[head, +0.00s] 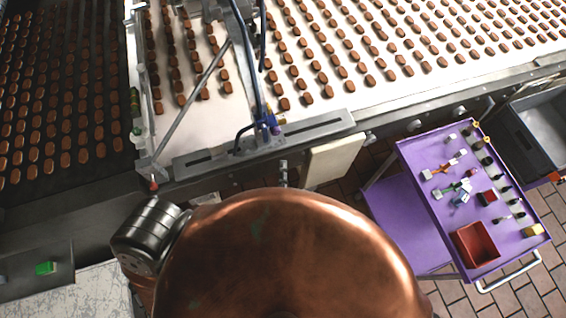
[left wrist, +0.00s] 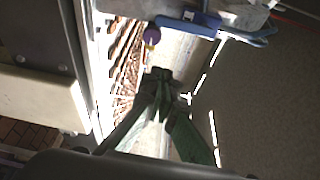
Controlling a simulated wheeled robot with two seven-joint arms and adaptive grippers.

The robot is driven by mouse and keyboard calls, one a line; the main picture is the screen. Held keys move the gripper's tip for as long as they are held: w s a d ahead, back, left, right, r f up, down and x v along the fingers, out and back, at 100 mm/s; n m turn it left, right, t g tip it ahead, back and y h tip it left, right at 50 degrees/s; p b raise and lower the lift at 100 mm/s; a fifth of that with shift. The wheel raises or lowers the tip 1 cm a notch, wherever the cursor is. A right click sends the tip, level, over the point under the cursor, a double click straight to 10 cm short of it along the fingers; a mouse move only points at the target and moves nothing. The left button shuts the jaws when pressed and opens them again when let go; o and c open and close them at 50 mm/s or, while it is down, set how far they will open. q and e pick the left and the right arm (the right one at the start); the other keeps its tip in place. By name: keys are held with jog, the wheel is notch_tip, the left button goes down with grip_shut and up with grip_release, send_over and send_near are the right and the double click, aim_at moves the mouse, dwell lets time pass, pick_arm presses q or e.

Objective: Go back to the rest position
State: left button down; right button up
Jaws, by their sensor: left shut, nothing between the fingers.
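My left gripper (left wrist: 160,76) shows in the left wrist view. Its two green-grey fingers slant inward and meet at dark tips, with nothing between them. The tips point toward the gap beside a strip of brown pieces, and I see no contact with anything. I cannot make out the left gripper clearly in the head view. My right gripper is in neither view.
A large copper-coloured dome (head: 285,250) with a dark cylinder (head: 148,235) fills the lower middle. Behind it runs a white conveyor (head: 225,115) with rows of chocolate pieces. A purple cart (head: 425,165) with small items and a red bin (head: 476,244) stands right.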

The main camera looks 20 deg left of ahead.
pick_arm(q)
jog(key=w+a+f+g+h+b, duration=0.1)
jog(key=a+f+g, duration=0.1)
jog(key=f, duration=0.9)
jog(key=w+a+f+g+h+b, duration=0.1)
jog(key=f+g, duration=0.1)
jog(key=f, duration=0.9)
jog(key=s+a+f+n+g+h+b, duration=0.1)
jog(key=s+a+f+g, duration=0.2)
jog(key=f, duration=0.9)
jog(key=s+a+f+g+b, duration=0.2)
jog(key=s+a+f+g, duration=0.15)
jog(key=f, duration=0.75)
jog(key=s+a+f+n+g+h+b, duration=0.1)
jog(key=s+a+f+n, duration=0.2)
jog(key=s+f, duration=0.5)
jog(key=s+a+f+n+g+h+b, duration=0.1)
jog(key=s+a+f+n+g+b, duration=0.1)
jog(key=s+f, duration=0.7)
jog(key=s+a+f+n+g+h+b, duration=0.1)
jog(key=s+a+f+n, duration=0.3)
jog(key=s+f, duration=0.5)
jog(key=n+g, duration=0.1)
jog(key=n, duration=0.1)
jog(key=shift+a+n+b, duration=0.15)
jog(key=shift+n+b, duration=0.15)
jog(key=shift+b, duration=0.1)
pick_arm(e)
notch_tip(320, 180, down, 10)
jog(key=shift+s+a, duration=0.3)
